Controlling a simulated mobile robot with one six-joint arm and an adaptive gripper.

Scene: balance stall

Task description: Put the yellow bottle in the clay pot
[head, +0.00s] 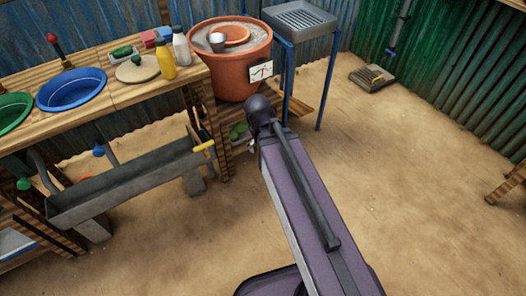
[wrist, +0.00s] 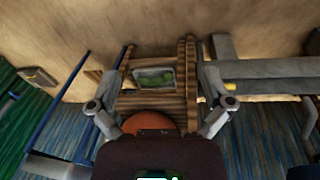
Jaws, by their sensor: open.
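The yellow bottle (head: 163,61) stands upright on the wooden counter in the head view, beside a white bottle (head: 182,50). The large clay pot (head: 231,76) is just right of the counter end. Pale material fills it near the rim, and a metal cup (head: 217,41) and a smaller clay ring or dish (head: 237,35) sit inside. Part of an orange-brown rounded thing, probably the pot, shows in the wrist view (wrist: 148,122). My gripper (wrist: 163,50) is open there, with nothing between its fingers. In the head view my arm hides most of it. The bottle is not visible in the wrist view.
The counter (head: 130,93) also holds a blue basin (head: 72,88), a green basin (head: 13,112) and a round lid (head: 137,69). A metal trough (head: 125,185) runs below it. A blue-legged metal stand (head: 300,18) is right of the pot. The floor at right is mostly clear.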

